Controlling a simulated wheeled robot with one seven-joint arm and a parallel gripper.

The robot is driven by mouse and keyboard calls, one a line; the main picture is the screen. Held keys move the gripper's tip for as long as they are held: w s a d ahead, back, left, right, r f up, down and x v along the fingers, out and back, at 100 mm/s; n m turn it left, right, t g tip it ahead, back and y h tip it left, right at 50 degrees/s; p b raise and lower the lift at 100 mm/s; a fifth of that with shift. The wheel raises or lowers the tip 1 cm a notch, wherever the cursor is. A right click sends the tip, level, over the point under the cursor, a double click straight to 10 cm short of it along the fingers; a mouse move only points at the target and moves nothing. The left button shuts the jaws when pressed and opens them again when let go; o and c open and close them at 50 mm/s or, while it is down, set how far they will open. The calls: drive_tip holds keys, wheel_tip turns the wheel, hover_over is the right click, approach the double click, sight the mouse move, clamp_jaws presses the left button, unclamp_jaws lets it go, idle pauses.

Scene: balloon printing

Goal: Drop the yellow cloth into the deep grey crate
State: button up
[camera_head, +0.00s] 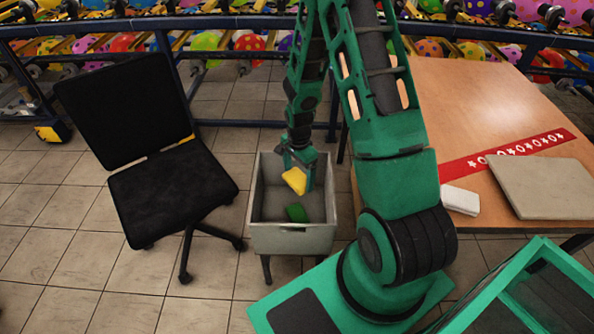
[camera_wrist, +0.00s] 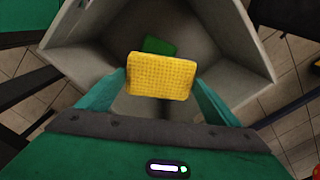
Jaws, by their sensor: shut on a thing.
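The yellow cloth (camera_head: 295,180) is a small textured pad held between the fingertips of my gripper (camera_head: 298,172). In the wrist view the cloth (camera_wrist: 161,76) sits between the two green fingers of my gripper (camera_wrist: 161,82), which are shut on it. The deep grey crate (camera_head: 292,238) stands on legs on the floor. My gripper and the cloth are over the crate's opening; the exact height above its floor is hard to tell. The crate's walls (camera_wrist: 248,45) surround the cloth in the wrist view. A green item (camera_head: 297,212) lies inside the crate.
A black office chair (camera_head: 170,185) stands just left of the crate. A wooden table (camera_head: 480,110) at the right bears a red patterned strip (camera_head: 510,148), a white block (camera_head: 459,200) and a grey slab (camera_head: 545,187). Racks of colourful balloons (camera_head: 120,42) run along the back.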

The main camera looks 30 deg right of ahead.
sight(298, 178)
drive_tip(key=shift+f, duration=0.15)
drive_tip(key=o, duration=0.9)
wheel_tip(298, 178, up, 11)
drive_tip(key=shift+f, duration=0.15)
idle(0.4)
